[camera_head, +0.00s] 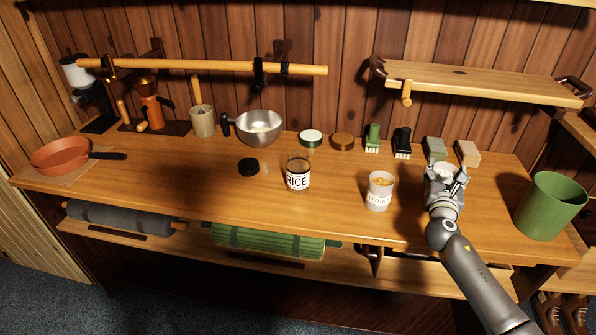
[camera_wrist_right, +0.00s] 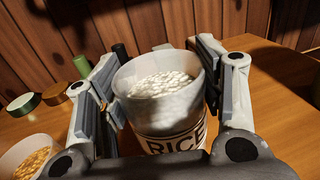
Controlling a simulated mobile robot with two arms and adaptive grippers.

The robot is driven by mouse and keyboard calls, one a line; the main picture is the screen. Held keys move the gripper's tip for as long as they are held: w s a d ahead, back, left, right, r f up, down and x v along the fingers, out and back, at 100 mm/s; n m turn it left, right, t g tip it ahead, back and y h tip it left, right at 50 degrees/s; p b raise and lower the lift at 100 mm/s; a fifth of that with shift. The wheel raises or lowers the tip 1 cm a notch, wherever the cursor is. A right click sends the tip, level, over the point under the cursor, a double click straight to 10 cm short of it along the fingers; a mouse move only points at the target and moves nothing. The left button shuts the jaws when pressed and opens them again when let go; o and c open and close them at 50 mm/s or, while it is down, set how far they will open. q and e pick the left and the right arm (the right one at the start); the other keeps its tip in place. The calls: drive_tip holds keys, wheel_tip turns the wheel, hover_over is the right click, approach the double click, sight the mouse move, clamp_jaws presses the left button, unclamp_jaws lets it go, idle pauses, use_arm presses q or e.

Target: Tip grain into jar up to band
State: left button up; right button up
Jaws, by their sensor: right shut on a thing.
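My right gripper (camera_head: 446,180) is shut on a pale cup (camera_wrist_right: 172,112) at the right of the counter. In the right wrist view the cup holds white grain (camera_wrist_right: 163,84), is marked RICE and looks close to upright. In the head view the gripper mostly hides this cup, and I cannot tell if it touches the counter. A clear jar (camera_head: 298,174) with a white RICE label stands mid-counter, left of the gripper, and is open on top. I cannot make out a fill band or any grain in it. My left gripper is not in view.
A cup of orange lentils (camera_head: 379,192) stands between the jar and my right gripper. A black lid (camera_head: 248,167) lies left of the jar. A metal bowl (camera_head: 260,128), tins and brushes line the back. A green bin (camera_head: 549,206) stands at right. The front counter is clear.

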wheel_tip(320, 180, up, 6)
drive_tip(key=p, duration=0.5)
drive_tip(key=shift+s+a+f, duration=0.1)
drive_tip(key=shift+f, duration=0.15)
drive_tip(key=s+a+f+n+t+y+b, duration=0.1)
drive_tip(key=s+a+f+n+y, duration=0.1)
drive_tip(key=s+a+f, duration=0.35)
drive_tip(key=s+a+f+n+t+y+b, duration=0.1)
drive_tip(key=s+a+f+y, duration=0.15)
drive_tip(key=s+a, duration=0.65)
drive_tip(key=s+a+r+y, duration=0.1)
drive_tip(key=s+a, duration=0.2)
drive_tip(key=s, duration=0.2)
drive_tip(key=s+a+r+n+y+b, duration=0.1)
drive_tip(key=s+a+r, duration=0.1)
drive_tip(key=s, duration=0.4)
drive_tip(key=s+a+r+n+y, duration=0.1)
drive_tip(key=s+a+r, duration=0.1)
drive_tip(key=s+a, duration=0.2)
drive_tip(key=shift+s+r, duration=0.25)
drive_tip(key=shift+s, duration=0.8)
